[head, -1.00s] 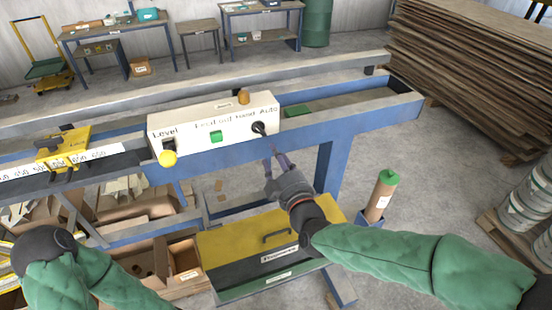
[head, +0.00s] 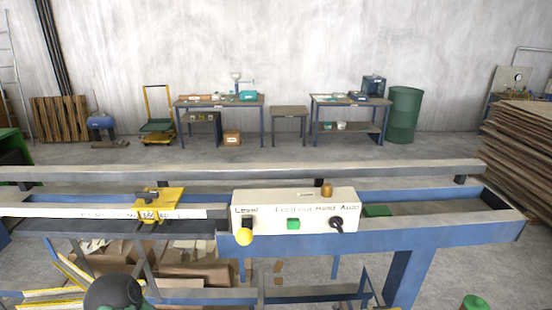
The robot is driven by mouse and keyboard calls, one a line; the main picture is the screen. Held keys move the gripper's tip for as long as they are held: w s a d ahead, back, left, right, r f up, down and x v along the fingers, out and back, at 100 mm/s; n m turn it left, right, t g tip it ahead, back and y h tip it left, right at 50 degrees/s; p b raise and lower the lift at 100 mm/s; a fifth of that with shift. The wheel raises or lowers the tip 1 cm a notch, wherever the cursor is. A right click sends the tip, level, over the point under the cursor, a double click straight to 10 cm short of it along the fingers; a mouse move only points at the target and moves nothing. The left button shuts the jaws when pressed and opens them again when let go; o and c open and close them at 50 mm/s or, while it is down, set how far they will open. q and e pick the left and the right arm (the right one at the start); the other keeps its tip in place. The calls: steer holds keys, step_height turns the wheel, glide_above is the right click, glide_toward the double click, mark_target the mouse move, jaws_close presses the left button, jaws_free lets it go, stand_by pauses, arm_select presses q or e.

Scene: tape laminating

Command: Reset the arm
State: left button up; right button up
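The white control box (head: 295,211) sits on the blue machine frame (head: 440,234) in the middle of the head view.
A yellow slider (head: 159,204) sits on the ruler rail left of the box. Cardboard boxes (head: 195,262) lie below. Behind stand worktables (head: 220,103), a green barrel (head: 404,114) and stacked boards (head: 520,150) at right. Floor between machine and tables is clear.

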steer(key=s+a+f+m+g+b, duration=0.1)
steer(key=s+a+f+m+g, duration=0.1)
steer(key=s+f, duration=0.4)
steer(key=s+a+f+m+g+y+b, duration=0.1)
steer(key=s+f+g, duration=0.3)
steer(key=f, duration=0.9)
steer(key=s+a+f+m+g+y+b, duration=0.1)
steer(key=s+a+f+m+g+b, duration=0.1)
steer(key=s+f, duration=0.7)
steer(key=shift+s+a+f+m+g, duration=0.35)
steer(key=shift+a+f+m+g, duration=0.2)
steer(key=shift+a+g, duration=0.35)
steer(key=shift+d, duration=0.15)
